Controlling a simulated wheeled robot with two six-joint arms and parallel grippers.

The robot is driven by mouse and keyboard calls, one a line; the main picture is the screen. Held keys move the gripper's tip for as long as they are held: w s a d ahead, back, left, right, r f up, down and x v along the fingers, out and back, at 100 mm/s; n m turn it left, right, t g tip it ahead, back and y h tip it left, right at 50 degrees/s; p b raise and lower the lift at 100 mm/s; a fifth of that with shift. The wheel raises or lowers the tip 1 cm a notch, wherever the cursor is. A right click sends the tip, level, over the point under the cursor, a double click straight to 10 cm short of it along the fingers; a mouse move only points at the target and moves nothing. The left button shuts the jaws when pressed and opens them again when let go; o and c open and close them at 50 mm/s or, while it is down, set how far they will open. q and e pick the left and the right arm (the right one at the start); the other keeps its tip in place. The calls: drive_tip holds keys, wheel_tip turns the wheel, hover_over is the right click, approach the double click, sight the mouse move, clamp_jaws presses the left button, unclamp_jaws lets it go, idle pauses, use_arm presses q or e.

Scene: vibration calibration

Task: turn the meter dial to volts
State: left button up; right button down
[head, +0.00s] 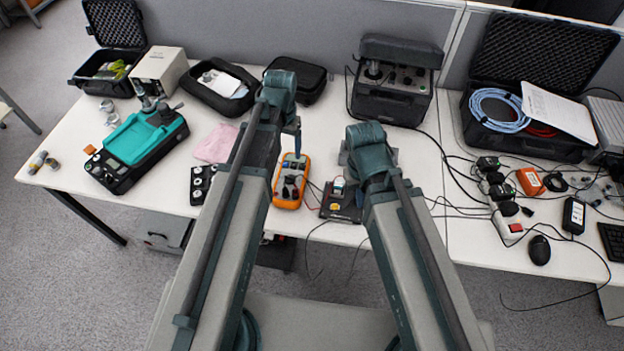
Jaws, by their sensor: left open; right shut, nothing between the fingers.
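The orange meter (278,197) lies on the white table near its front edge, just right of my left forearm. Its dark face and dial area (290,180) show, but the dial's pointer is too small to read. My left gripper (298,148) points down above the far end of the meter; it is open and small in the view. I cannot tell whether it touches the meter. My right gripper (346,160) is mostly hidden by its own wrist, above a small dark board (341,204) right of the meter. It is shut and holds nothing.
A teal-and-black device (145,140), a pink cloth (216,145) and an open black pouch (215,87) lie to the left. A black control box (392,98) stands behind. Cables, a power strip (507,222) and a mouse (539,250) clutter the right.

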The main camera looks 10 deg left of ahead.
sight(290, 176)
use_arm(q)
drive_tip(key=shift+w, duration=0.3)
use_arm(e)
drive_tip(key=shift+s+d, duration=0.15)
drive_tip(key=shift+d, duration=0.15)
use_arm(q)
drive_tip(key=shift+f, duration=0.15)
use_arm(e)
drive_tip(key=shift+f, duration=0.1)
use_arm(q)
wheel_tip(290, 176, down, 14)
drive_tip(key=b, duration=1.4)
drive_tip(key=shift+r, duration=0.25)
use_arm(e)
wheel_tip(290, 176, down, 14)
drive_tip(key=shift+r, duration=0.25)
use_arm(q)
clamp_jaws()
